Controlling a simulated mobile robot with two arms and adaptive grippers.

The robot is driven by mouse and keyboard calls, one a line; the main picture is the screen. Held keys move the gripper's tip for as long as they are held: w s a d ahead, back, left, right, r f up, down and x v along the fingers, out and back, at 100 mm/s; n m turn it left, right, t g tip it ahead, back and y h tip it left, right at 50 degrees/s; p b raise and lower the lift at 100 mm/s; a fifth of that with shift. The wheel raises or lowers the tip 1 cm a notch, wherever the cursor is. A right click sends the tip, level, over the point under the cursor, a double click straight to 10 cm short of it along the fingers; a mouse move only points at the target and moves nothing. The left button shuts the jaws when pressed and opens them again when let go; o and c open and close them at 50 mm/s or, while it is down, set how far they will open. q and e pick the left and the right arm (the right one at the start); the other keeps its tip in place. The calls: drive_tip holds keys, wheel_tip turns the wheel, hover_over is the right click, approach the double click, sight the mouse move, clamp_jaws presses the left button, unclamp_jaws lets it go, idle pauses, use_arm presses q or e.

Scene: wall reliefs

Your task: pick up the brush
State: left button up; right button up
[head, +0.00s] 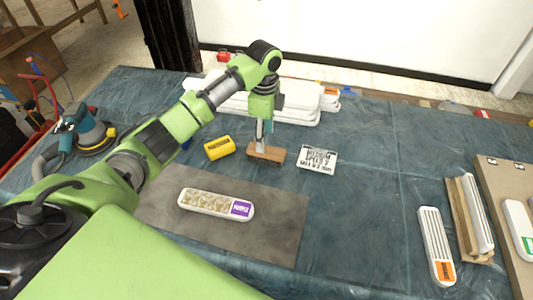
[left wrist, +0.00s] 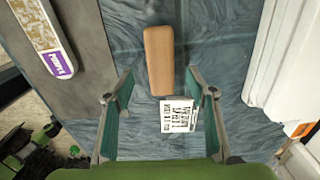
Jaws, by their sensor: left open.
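The brush (head: 272,155) appears as a small brown wooden block lying on the blue sheet near the middle of the table; I cannot make out its bristles. In the left wrist view the brush (left wrist: 159,62) lies lengthwise, centred between my fingers and reaching beyond their tips. My left gripper (head: 262,138) points down just over the brush in the head view. It is open and empty, with its two fingers (left wrist: 160,82) spread wider than the brush. Whether the fingertips touch anything is unclear. My right gripper is out of view.
A white lettered card (head: 317,159) lies right beside the brush, and a yellow block (head: 219,148) sits left of it. A relief with a purple label (head: 215,204) lies on a grey mat (head: 275,222). White slabs (head: 300,117) are stacked behind.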

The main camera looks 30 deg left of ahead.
sight(266, 149)
use_arm(q)
wheel_tip(266, 149, down, 3)
drive_tip(key=shift+w+r, duration=0.1)
drive_tip(key=f+p, duration=0.1)
drive_tip(key=f, duration=0.4)
drive_tip(key=shift+d, duration=0.2)
drive_tip(key=c, duration=1.3)
